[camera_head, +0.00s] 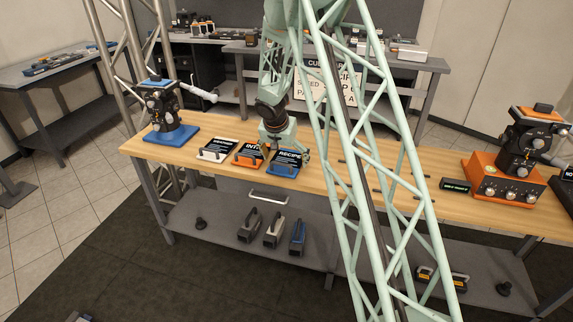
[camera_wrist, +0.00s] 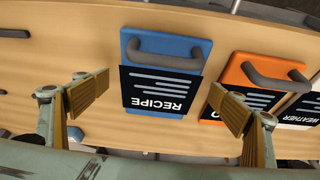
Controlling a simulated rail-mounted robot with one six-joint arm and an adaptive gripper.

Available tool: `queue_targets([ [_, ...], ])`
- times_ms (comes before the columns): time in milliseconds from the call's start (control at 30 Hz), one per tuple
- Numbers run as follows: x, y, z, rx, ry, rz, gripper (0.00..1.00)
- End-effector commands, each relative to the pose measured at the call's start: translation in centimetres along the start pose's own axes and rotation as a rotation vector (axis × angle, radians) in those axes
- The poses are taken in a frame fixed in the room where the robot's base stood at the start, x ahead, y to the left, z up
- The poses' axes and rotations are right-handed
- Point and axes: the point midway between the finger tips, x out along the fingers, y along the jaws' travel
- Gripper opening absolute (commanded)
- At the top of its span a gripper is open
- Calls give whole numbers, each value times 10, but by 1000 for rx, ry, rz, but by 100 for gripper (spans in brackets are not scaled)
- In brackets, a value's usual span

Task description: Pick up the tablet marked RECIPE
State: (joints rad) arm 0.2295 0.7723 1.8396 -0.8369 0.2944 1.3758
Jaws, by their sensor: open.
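The RECIPE tablet (camera_head: 286,166) is blue with a black face and a handle, lying on the wooden bench top as the rightmost of three tablets. In the wrist view the RECIPE tablet (camera_wrist: 165,50) appears with its text upside down and its dark grey handle toward the top. My gripper (camera_head: 284,150) is over the bench at this tablet. In the wrist view my gripper (camera_wrist: 158,102) is open and empty, one finger on either side of the tablet's black face. Both fingers look apart from it; the exact height above it is hard to tell.
An orange tablet (camera_head: 249,157) lies close beside it, under my right finger in the wrist view. A white-grey tablet (camera_head: 215,150) marked WEATHER lies beyond. A blue-based device (camera_head: 172,133) stands at the left, an orange one (camera_head: 503,190) at the right. The lower shelf holds handled items.

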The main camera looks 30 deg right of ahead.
Motion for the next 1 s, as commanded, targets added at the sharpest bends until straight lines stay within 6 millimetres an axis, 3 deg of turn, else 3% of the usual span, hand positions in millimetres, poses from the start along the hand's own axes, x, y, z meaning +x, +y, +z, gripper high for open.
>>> queue_targets([
  [200, 9, 0, 0, 0, 0, 0, 89],
  [733, 8, 0, 0, 0, 0, -1, 89],
  [1000, 8, 0, 0, 0, 0, -1, 64],
])
